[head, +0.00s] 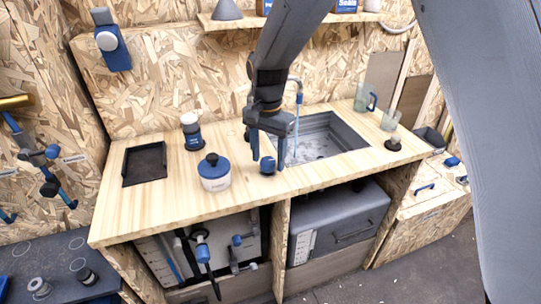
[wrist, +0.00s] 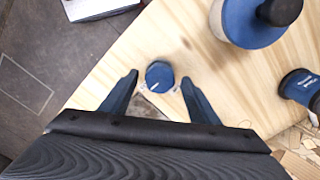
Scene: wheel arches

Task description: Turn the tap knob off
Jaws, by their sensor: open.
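The tap knob is a round blue knob (head: 267,166) on the wooden counter, in front of the sink. In the wrist view the knob (wrist: 160,75) has a small pale mark on its face and lies between my fingertips, with a gap on either side. My gripper (head: 269,160) is open and points down at the counter, its two blue fingers on either side of the knob. In the wrist view my gripper (wrist: 160,78) holds nothing. The tap spout (head: 299,95) rises behind my arm, and its base is hidden.
A white pot with a blue lid (head: 214,172) stands just left of the knob; it also shows in the wrist view (wrist: 250,20). The grey sink (head: 345,130) lies right of my gripper. The front counter strip is clear.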

